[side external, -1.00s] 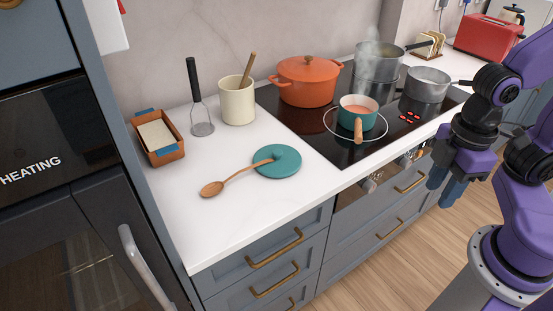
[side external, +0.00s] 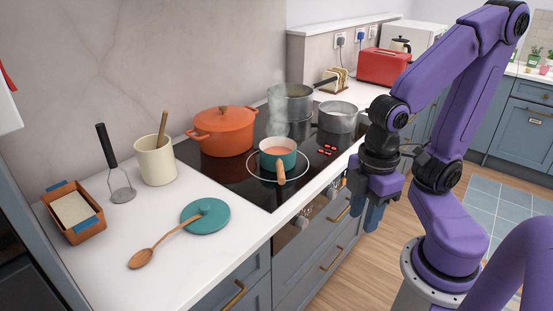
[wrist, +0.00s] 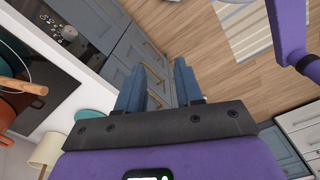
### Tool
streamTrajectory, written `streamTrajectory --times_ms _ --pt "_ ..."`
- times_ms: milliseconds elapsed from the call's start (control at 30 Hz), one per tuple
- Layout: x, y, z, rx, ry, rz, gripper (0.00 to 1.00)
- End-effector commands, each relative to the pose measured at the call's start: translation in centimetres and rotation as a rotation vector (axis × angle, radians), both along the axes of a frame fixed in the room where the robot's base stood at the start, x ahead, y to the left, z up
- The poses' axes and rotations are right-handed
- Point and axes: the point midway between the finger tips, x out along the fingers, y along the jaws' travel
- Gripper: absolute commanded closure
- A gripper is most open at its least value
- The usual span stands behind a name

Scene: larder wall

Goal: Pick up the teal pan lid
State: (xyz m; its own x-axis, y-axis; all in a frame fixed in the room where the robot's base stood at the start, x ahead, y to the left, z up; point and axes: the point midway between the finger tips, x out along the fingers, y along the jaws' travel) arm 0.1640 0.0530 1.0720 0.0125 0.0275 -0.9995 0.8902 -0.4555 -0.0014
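The teal pan lid (side external: 213,221) lies flat on the white counter, left of the hob. A wooden spoon (side external: 143,257) rests with its handle end over the lid, by the lid's knob; its bowl lies on the counter to the left. My gripper (side external: 372,216) hangs in front of the drawers, well to the right of the lid and apart from it. In the wrist view my gripper (wrist: 160,86) has its two blue fingers spread with nothing between them. A teal edge (wrist: 88,114) behind the gripper body there is probably the lid, mostly hidden.
The black hob (side external: 235,177) carries an orange pot (side external: 222,133), a teal saucepan (side external: 278,158) and steel pans (side external: 338,117). A cream crock (side external: 155,162), a masher (side external: 122,190) and a brown box (side external: 75,227) stand behind the lid. The counter in front of it is clear.

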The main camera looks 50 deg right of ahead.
Motion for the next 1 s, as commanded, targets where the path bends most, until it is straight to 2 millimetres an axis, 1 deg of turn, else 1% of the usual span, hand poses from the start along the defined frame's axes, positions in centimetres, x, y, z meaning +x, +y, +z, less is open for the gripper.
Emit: streamTrajectory --times_ms 233,267,300,333,567,667,767,867,1000 --pt "0.0 0.0 0.0 0.0 0.0 0.0 0.64" --pt "0.0 0.0 0.0 0.0 0.0 0.0 0.58" --pt "0.0 0.0 0.0 0.0 0.0 0.0 0.45" --pt "0.0 0.0 0.0 0.0 0.0 0.0 0.42" --pt "0.0 0.0 0.0 0.0 0.0 0.0 0.42" --pt "0.4 0.2 0.1 -0.001 -0.002 -0.018 0.42" --pt "1.7 1.1 0.4 -0.007 -0.012 -0.08 0.42" --pt "4.1 2.5 0.9 -0.014 -0.031 -0.196 0.42" --pt "8.1 4.9 1.6 -0.024 -0.066 -0.4 0.42"
